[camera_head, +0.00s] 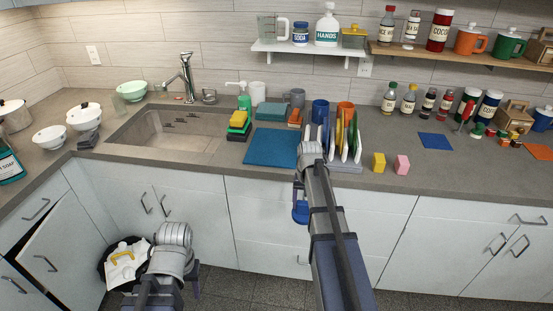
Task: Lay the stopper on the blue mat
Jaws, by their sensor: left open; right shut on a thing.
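A small flat blue mat (435,141) lies bare on the counter at the right. A larger teal-blue mat (270,147) lies beside the sink. I cannot make out the stopper for certain. My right gripper (309,146) is at the front of the dish rack, left of the small blue mat. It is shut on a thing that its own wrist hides. My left gripper (174,234) is low in front of the cabinets, below the counter edge, open and away from the mats.
A dish rack (346,166) with upright plates stands by my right gripper. A yellow block (379,162) and a pink block (402,164) stand between it and the blue mat. Bottles and jars line the back. An orange mat (540,152) lies far right.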

